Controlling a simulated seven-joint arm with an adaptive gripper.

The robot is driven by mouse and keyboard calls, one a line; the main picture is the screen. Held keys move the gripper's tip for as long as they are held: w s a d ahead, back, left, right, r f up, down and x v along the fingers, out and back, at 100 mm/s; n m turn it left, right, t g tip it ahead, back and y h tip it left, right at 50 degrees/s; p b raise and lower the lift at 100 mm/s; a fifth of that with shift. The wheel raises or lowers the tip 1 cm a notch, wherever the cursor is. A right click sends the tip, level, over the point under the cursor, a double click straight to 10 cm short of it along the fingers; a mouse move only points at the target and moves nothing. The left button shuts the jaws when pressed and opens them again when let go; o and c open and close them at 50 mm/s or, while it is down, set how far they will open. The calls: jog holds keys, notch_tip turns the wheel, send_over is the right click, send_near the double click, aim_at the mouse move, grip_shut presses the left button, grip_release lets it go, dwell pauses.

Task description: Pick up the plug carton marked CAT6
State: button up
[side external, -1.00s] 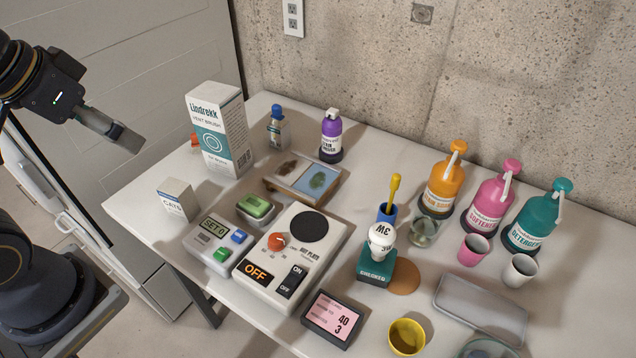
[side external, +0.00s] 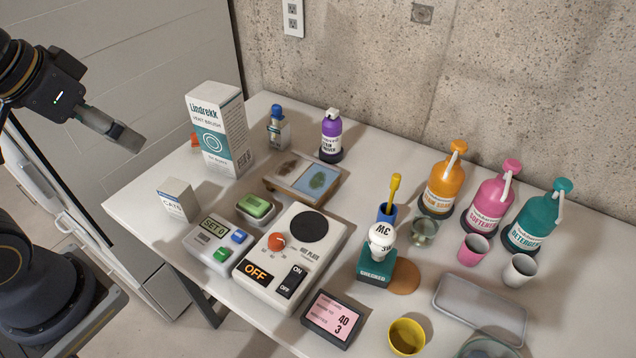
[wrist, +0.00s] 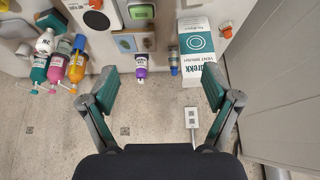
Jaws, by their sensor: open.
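The small white carton with a blue band, marked CAT6 (side external: 177,201), stands upright at the left end of the table in the side view. The tall Lindrekk box (side external: 218,131) stands just behind it. My gripper (side external: 128,138) is up at the left, off the table's edge, apart from the carton. In the wrist view my gripper (wrist: 158,88) has its fingers spread wide with nothing between them. I cannot make out the CAT6 carton in the wrist view; the Lindrekk box (wrist: 195,50) shows beside the right finger.
Right of the carton are a SET 0 control box (side external: 219,245), a green-topped block (side external: 255,207) and a hot plate (side external: 292,257). A purple bottle (side external: 331,137) and large pump bottles (side external: 443,185) line the wall.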

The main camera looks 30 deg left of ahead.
dwell(0.3)
jog(key=n+g, duration=0.2)
jog(key=g, duration=0.4)
send_over(174, 187)
notch_tip(174, 187, down, 12)
notch_tip(174, 187, down, 11)
jog(key=shift+r, duration=0.1)
jog(key=f, duration=0.5)
jog(key=shift+a+f, duration=0.2)
jog(key=shift+f, duration=0.2)
